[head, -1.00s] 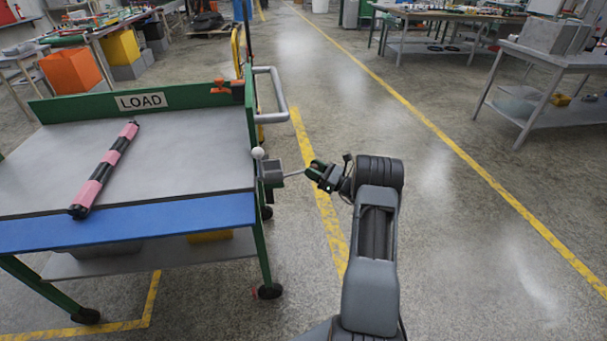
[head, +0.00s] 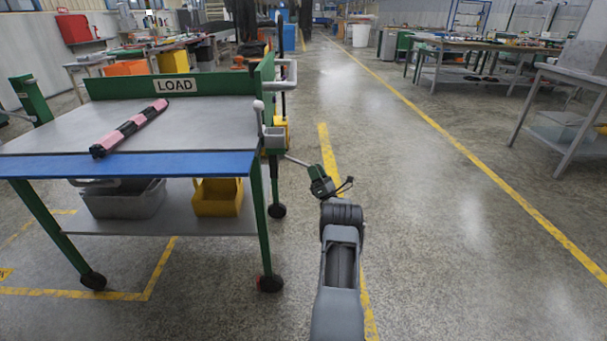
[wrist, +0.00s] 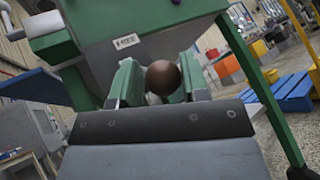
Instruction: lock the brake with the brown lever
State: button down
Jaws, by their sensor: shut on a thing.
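The brown lever's round knob (wrist: 163,78) sits between the two green jaws of my gripper (wrist: 158,84) in the wrist view. My gripper (head: 320,181) is shut on it. In the head view the lever's thin rod (head: 298,161) runs from a grey box (head: 274,139) on the cart's right side, sloping down to the right into my gripper, which hides the knob. A small plate (wrist: 126,41) beyond the jaws bears a word that looks like FREE. A second lever with a white knob (head: 258,105) stands upright by the box.
The cart has a grey top (head: 210,128), a blue front edge (head: 130,163) and a LOAD sign (head: 175,86). The floor (head: 450,210) to the right is clear.

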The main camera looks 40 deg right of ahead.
jog(key=shift+w+r+m+h, duration=0.25)
jog(key=shift+m+h, duration=0.15)
jog(key=shift+h, duration=0.3)
jog(key=c, duration=1)
grip_release()
jog(key=shift+d, duration=0.1)
jog(key=shift+o, duration=1.2)
jog(key=shift+w+f, duration=0.1)
jog(key=shift+f, duration=0.1)
jog(key=b+v, duration=0.2)
jog(key=v, duration=1.1)
jog(key=shift+s+f, duration=0.25)
jog(key=shift+f, duration=0.1)
